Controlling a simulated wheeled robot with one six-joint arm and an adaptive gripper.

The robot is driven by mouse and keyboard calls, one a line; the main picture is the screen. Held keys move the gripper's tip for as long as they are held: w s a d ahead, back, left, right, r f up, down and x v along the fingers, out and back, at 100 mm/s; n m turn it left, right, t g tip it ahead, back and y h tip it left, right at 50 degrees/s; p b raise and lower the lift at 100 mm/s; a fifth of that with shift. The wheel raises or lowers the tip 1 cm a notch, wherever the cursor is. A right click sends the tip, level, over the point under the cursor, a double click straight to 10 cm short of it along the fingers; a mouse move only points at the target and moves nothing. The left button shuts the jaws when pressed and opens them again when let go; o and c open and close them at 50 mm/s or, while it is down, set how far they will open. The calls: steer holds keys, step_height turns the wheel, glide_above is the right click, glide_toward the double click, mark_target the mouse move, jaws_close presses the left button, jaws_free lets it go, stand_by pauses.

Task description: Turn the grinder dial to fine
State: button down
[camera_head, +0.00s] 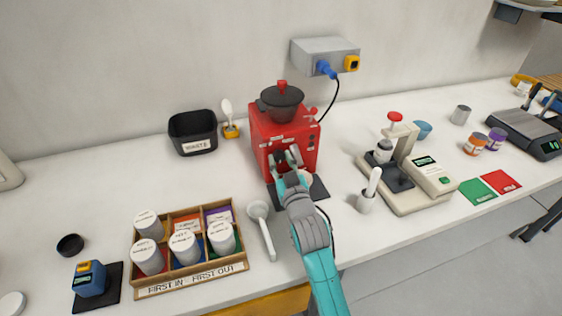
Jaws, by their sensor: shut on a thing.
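The red grinder (265,128) stands upright near the middle of the counter, with a dark lidded hopper (281,103) on top. Small labels show on its front, too small to read. My gripper (287,160) reaches the front face of the grinder from the front and is shut at the place of the dial. The dial itself is hidden behind my fingers, so its setting cannot be read. A small red lever (313,111) shows at the grinder's upper right side.
A wooden rack (192,285) with several white-lidded jars stands front left, beside a white scoop (263,228). A press machine (408,190) and a pestle in a cup (367,195) stand to the right. A black bin (192,132) is behind left.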

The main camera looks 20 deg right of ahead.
steer(key=shift+n, duration=0.5)
steer(key=c, duration=0.8)
jaws_free()
steer(key=shift+o, duration=0.2)
steer(key=s, duration=0.8)
steer(key=shift+a+f, duration=0.15)
steer(key=shift+f, duration=0.1)
